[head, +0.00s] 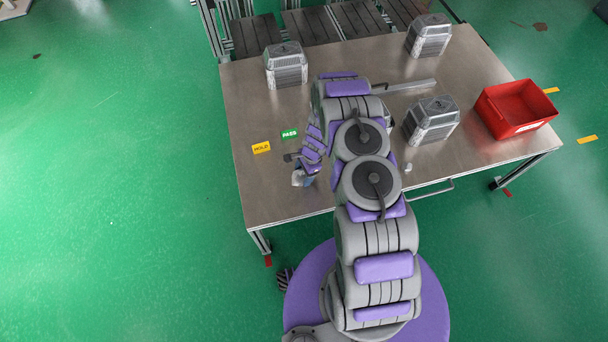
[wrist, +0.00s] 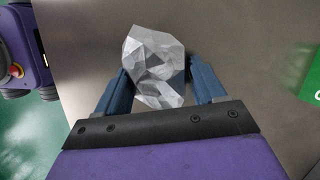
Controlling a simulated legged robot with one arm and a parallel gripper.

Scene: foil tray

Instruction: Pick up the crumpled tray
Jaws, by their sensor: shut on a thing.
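The crumpled tray (wrist: 155,65) is a silvery, faceted foil lump. In the wrist view it sits between the two blue fingers of my gripper (wrist: 160,82), which is shut on it. In the head view my gripper (head: 302,178) is near the front left part of the metal table (head: 260,200), and the foil (head: 298,180) shows only as a small pale patch there. My gripper and arm hide most of it in that view. I cannot tell whether the foil touches the table.
Grey ribbed housings stand at the back left (head: 286,66), back right (head: 429,37) and right (head: 431,120). A red bin (head: 515,108) is at the table's right end. Yellow HOLD (head: 261,147) and green PASS (head: 290,134) labels lie left of my arm. The table's left side is mostly clear.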

